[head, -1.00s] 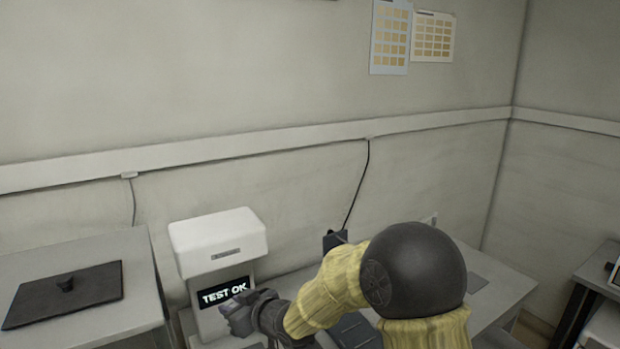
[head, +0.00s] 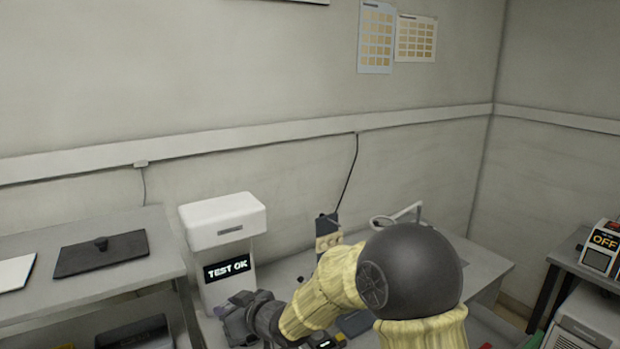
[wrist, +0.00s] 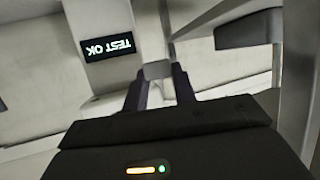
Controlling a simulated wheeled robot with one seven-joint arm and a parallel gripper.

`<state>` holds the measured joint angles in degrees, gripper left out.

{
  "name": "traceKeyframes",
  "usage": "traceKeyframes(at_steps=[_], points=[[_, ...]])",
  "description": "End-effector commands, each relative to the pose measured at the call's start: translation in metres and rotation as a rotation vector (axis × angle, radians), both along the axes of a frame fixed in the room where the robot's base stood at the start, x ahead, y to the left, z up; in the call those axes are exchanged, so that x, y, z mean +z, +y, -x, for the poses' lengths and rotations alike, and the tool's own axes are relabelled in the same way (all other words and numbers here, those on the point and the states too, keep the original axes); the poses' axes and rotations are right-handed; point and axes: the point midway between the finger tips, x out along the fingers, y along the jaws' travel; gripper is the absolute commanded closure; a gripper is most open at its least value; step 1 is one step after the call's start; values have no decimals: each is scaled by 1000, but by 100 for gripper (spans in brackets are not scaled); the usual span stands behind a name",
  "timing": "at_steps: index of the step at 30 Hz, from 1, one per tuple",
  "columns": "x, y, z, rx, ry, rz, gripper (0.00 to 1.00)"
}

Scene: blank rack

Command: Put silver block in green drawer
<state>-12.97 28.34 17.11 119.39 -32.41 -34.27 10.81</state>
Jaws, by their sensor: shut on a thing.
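My gripper (wrist: 157,88) shows in the wrist view with its two dark fingers closed on a small light-grey block, the silver block (wrist: 157,70), at the fingertips. In the head view my gripper (head: 238,318) is low in front of the white machine, below its "TEST OK" screen; the block cannot be made out there. No green drawer can be made out in either view.
The white test machine (head: 223,222) stands close by my gripper, on a grey bench. A grey table (head: 40,240) at the left holds a dark plate (head: 100,254). A device marked "OFF" (head: 603,245) is on a table at the far right.

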Motion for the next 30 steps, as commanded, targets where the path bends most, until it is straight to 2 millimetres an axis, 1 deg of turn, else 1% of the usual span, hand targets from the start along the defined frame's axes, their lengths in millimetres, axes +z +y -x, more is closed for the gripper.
traceKeyframes(at_steps=[4,11,17,20,23,26,27,29,30], points=[[0,1,0,1,-1,0,100],[-28,-20,-11,-65,4,-1,100],[-57,-43,-21,-141,4,1,100],[-75,-60,-26,-193,6,3,100],[-97,-83,-32,-258,5,4,100],[-124,-113,-36,-348,7,7,100],[-137,-127,-37,-387,8,7,100],[-154,-149,-37,-449,6,7,100],[-165,-164,-36,-489,7,8,100]])
